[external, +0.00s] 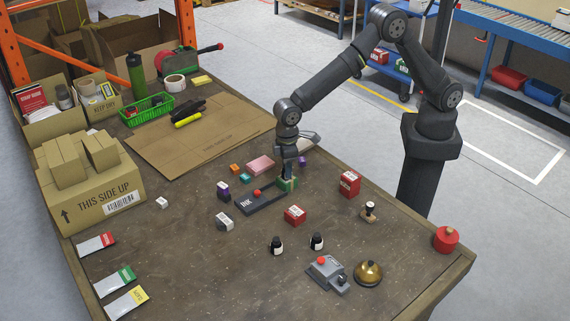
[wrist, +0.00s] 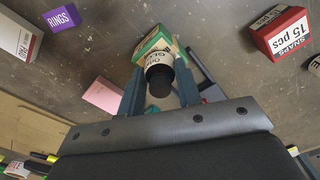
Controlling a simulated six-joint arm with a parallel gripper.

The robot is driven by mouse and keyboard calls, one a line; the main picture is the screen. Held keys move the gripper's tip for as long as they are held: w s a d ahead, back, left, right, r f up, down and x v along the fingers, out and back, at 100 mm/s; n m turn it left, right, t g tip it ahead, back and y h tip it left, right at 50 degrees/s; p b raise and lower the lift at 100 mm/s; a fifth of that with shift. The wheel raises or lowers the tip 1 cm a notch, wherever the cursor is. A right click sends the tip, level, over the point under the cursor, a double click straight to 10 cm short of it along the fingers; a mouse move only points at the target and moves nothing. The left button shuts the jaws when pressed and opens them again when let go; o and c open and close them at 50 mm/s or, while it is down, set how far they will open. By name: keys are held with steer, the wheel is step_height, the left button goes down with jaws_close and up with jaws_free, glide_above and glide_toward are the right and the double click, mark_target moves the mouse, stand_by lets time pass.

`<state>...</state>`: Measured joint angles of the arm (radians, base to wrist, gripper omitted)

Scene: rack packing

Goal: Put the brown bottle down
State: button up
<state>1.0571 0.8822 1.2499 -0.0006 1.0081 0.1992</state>
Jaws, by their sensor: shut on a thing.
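My gripper (wrist: 160,95) points down over the middle of the table and also shows in the external view (external: 288,170). Its two fingers are shut on the brown bottle, whose dark round cap (wrist: 160,82) shows between them in the wrist view. Little of its body shows, so its brown colour is hard to see. A green and cream lettered surface (wrist: 154,45) lies just beyond the cap; I cannot tell whether it is the bottle's label or a separate box. In the external view a small green shape (external: 288,184) is at the fingertips.
Red boxes (external: 295,215) (external: 349,183), a purple box (external: 223,190), a pink block (external: 261,165) and two small black-capped bottles (external: 277,245) (external: 317,241) stand around.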

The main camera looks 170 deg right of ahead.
steer(key=shift+f, duration=0.15)
steer(key=o, duration=1)
step_height(320, 180, up, 12)
steer(key=shift+r, duration=0.2)
steer(key=shift+f, duration=0.15)
step_height(320, 180, down, 12)
steer(key=shift+r, duration=1.9)
steer(key=shift+f, duration=0.1)
